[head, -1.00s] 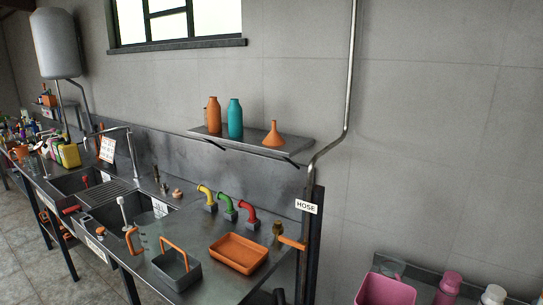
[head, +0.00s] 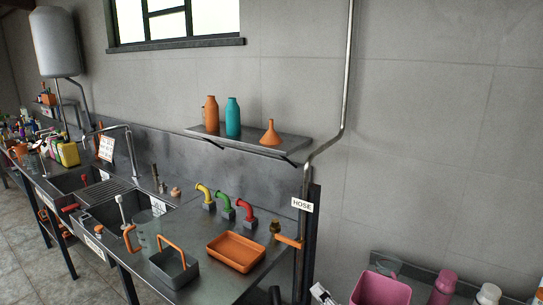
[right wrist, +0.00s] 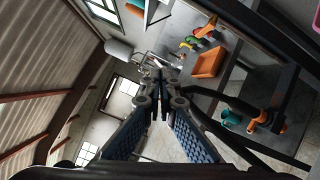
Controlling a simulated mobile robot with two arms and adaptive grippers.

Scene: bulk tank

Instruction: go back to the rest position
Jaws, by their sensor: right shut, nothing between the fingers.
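My left gripper is in neither view.
An orange tray (head: 236,252) and a grey caddy (head: 174,270) with an orange handle stand on the counter. A vertical pipe with a HOSE sign (head: 302,205) rises at its right end. A pink tub (head: 381,289) and bottles stand at lower right.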

